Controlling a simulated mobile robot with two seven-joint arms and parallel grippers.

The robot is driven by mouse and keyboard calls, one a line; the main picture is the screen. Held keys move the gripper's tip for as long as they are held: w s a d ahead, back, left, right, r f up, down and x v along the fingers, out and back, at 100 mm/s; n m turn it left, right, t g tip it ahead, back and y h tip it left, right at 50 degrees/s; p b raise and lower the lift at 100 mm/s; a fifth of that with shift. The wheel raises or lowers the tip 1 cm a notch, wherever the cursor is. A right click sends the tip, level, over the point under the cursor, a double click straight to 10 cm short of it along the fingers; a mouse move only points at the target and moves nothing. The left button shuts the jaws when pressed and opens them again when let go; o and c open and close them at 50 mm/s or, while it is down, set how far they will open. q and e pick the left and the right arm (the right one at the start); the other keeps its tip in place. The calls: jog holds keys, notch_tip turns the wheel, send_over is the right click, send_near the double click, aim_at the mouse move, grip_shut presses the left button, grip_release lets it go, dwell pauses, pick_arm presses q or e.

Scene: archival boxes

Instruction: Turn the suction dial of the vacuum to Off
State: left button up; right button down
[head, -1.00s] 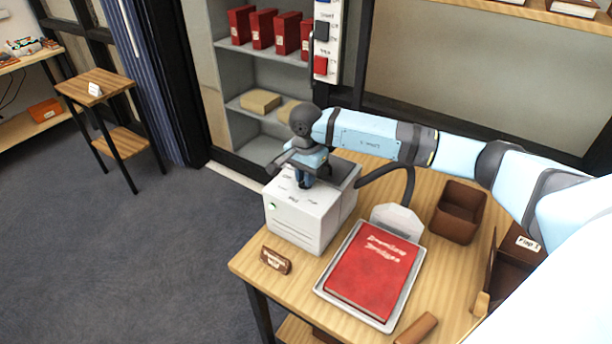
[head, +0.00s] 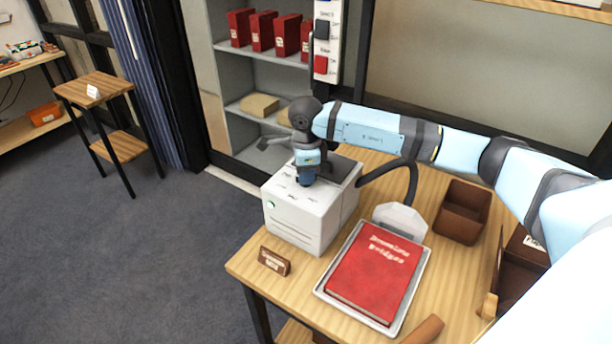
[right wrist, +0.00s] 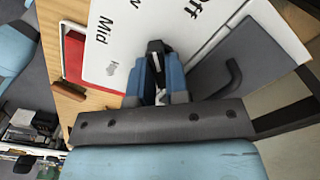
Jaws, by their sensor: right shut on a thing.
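The vacuum (head: 298,222) is a white box at the back left corner of the wooden table. Its top carries printed labels; in the right wrist view the white top (right wrist: 125,40) shows "Mid" at left and part of "Off" at upper right. My right gripper (head: 306,183) points down onto that top. In the right wrist view its blue fingers (right wrist: 160,88) are shut on a dark piece, the suction dial (right wrist: 155,50), mostly hidden between them. I cannot tell which label the dial points to. My left gripper is not in view.
A dark hose (head: 408,180) arches beside the vacuum towards a pale nozzle piece (head: 402,218). A red book (head: 375,275) lies in a metal tray (head: 320,290). A small brown sign (head: 274,261) and a brown open box (head: 462,212) stand on the table. Shelves (head: 262,85) stand behind.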

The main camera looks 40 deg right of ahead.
jog(key=m, duration=0.3)
jog(key=shift+m+b, duration=0.3)
jog(key=shift+b, duration=0.05)
jog(key=shift+r+m, duration=0.1)
jog(key=shift+m, duration=2.2)
jog(key=c, duration=1.1)
grip_release()
notch_tip(320, 180, up, 14)
jog(key=shift+f+b, duration=0.1)
jog(key=shift+b, duration=0.45)
